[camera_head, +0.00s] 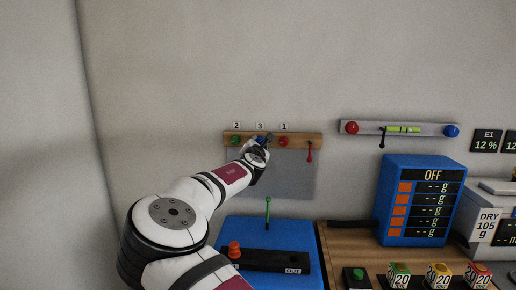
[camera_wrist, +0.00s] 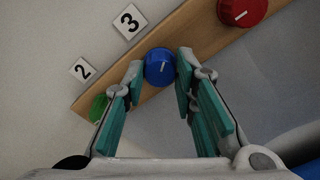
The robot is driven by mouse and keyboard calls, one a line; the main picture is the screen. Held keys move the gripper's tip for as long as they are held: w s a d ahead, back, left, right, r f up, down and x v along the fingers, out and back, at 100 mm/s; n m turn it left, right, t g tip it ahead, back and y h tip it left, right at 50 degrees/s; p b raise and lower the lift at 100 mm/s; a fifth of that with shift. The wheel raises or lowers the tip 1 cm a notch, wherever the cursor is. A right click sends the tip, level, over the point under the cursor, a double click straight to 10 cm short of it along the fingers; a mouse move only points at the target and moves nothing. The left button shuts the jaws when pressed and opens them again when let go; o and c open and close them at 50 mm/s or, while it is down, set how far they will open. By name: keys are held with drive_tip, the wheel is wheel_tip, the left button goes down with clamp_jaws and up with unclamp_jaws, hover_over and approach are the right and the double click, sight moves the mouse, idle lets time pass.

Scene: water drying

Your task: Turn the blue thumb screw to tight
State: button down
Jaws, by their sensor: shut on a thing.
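The blue thumb screw (camera_wrist: 160,67) is on a wooden rail, below the label 3, with a white line on its face. My gripper (camera_wrist: 159,78) has a finger on each side of the screw and is shut on it. In the head view, the blue screw (camera_head: 261,139) is mostly hidden by my gripper (camera_head: 259,146), which is at the rail on the wall. The line on the screw is tilted a little right of straight up in the wrist view.
The wooden rail (camera_head: 312,140) also carries a green knob (camera_head: 235,140) at left and a red knob (camera_head: 283,141) at right. A red lever (camera_head: 309,153) hangs at its right end. A grey panel (camera_head: 293,180) is below. A blue box (camera_head: 422,180) stands right.

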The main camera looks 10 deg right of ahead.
drive_tip(key=m+b, duration=0.2)
drive_tip(key=m, duration=0.3)
drive_tip(key=shift+d+m+b, duration=0.1)
drive_tip(key=shift+m+b, duration=0.2)
drive_tip(key=m+b, duration=0.2)
drive_tip(key=m, duration=0.3)
drive_tip(key=shift+f, duration=0.15)
drive_tip(key=m+b, duration=0.2)
drive_tip(key=m, duration=0.4)
drive_tip(key=shift+b, duration=0.35)
drive_tip(key=shift+a+f+m+b, duration=0.1)
drive_tip(key=shift+m+b, duration=2.45)
drive_tip(key=shift+m, duration=3.95)
drive_tip(key=shift+a+m+b, duration=0.1)
drive_tip(key=shift+m+b, duration=2.45)
drive_tip(key=shift+m, duration=3.95)
